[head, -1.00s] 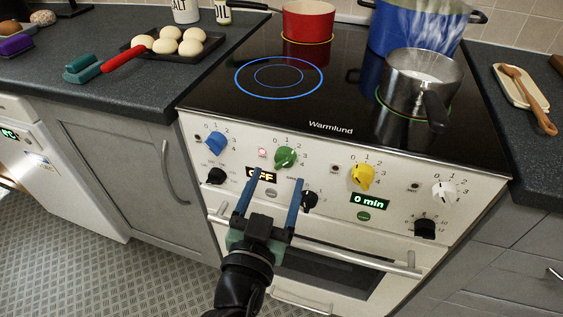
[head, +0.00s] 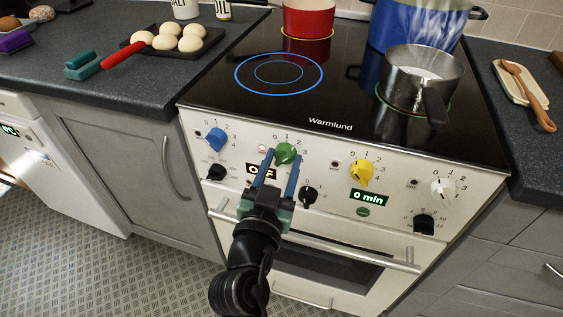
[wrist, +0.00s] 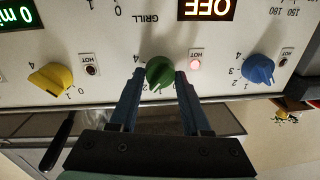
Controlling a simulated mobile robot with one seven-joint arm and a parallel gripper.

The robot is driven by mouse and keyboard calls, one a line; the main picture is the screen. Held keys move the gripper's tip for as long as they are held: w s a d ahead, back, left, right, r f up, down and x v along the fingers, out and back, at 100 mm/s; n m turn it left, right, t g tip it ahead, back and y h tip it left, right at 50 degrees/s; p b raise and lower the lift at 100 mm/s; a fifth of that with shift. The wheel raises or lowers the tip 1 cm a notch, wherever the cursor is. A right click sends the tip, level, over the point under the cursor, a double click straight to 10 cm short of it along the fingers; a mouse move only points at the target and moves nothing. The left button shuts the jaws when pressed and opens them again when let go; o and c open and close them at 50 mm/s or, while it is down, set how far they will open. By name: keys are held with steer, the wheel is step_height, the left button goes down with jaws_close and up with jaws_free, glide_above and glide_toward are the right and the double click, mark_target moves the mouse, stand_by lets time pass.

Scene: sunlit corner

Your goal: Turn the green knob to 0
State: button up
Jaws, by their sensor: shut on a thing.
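The green knob (head: 286,153) is on the front panel of the cooker, between the blue and yellow knobs. My gripper (head: 281,158) reaches up to it from below, with one blue finger on each side. In the wrist view the green knob (wrist: 160,72) sits between the two fingertips, and my gripper is shut on it. That view is upside down. The scale digits around the knob are partly covered by the fingers, and I cannot tell for sure which digit its pointer faces. A small red lamp (wrist: 195,66) marked HOT is lit beside it.
A blue knob (head: 215,140), a yellow knob (head: 361,173) and a white knob (head: 442,188) share the panel, with black knobs lower down. The oven handle (head: 395,263) runs below. A steel saucepan (head: 408,75), a red pot (head: 308,18) and a steaming blue pot (head: 415,30) stand on the hob.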

jaws_close()
steer(key=shift+n, duration=0.3)
steer(key=n+p, duration=0.1)
steer(key=n, duration=0.1)
steer(key=shift+r+n+p, duration=0.15)
steer(key=shift+n+p, duration=0.15)
steer(key=shift+n, duration=0.1)
steer(key=n+p, duration=0.1)
steer(key=n, duration=0.2)
steer(key=shift+a+n+g+p, duration=0.1)
steer(key=shift+n+g+p, duration=0.2)
steer(key=n+p, duration=0.2)
steer(key=n, duration=0.2)
steer(key=n+p, duration=0.1)
steer(key=n, duration=0.3)
steer(key=shift+h+p, duration=0.3)
steer(key=shift+n, duration=0.3)
